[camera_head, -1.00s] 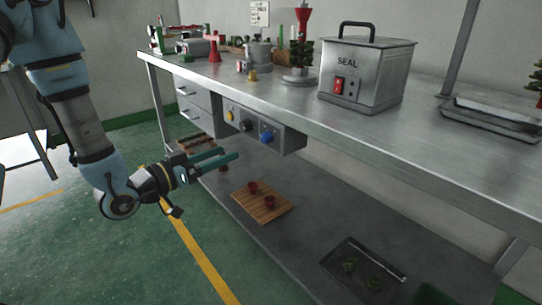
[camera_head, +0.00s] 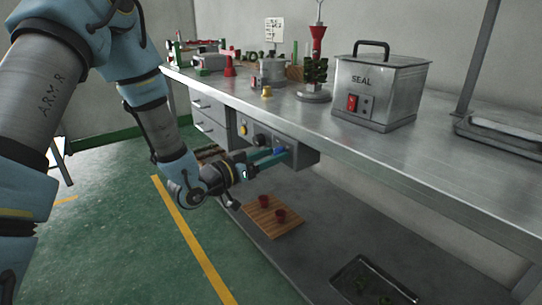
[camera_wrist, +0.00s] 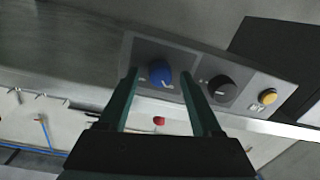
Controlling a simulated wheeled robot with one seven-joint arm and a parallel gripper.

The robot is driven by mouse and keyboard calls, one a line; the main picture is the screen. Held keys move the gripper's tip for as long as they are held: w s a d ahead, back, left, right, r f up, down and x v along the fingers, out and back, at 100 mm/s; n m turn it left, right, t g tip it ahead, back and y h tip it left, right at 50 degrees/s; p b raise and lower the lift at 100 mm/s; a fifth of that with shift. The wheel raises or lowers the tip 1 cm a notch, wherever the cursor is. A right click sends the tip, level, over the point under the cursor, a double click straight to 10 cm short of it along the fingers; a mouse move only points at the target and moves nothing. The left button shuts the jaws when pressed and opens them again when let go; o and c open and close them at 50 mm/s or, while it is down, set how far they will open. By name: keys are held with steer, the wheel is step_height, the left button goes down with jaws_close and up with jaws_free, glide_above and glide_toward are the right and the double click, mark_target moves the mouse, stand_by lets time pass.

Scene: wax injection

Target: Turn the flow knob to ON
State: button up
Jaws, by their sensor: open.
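A grey control panel (camera_head: 303,158) hangs under the bench's front edge. In the wrist view it carries a blue knob (camera_wrist: 160,73), a black knob (camera_wrist: 222,88) and a yellow knob or button (camera_wrist: 267,96). The small labels are too blurred to read, so I cannot tell which is the flow knob. My gripper (camera_wrist: 159,76) is open and empty, its two green fingers to the left and right of the blue knob. Contact cannot be made out. In the head view my gripper (camera_head: 281,154) points at the panel and partly covers the blue knob.
The steel benchtop (camera_head: 450,160) overhangs the panel. A SEAL box (camera_head: 385,90) and wax trees stand on it. Drawers (camera_head: 208,118) are left of the panel. Below, a shelf holds a wooden board (camera_head: 272,222) with red cups and a dark tray (camera_head: 345,275).

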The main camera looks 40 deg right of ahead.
jaws_close()
stand_by(0.5)
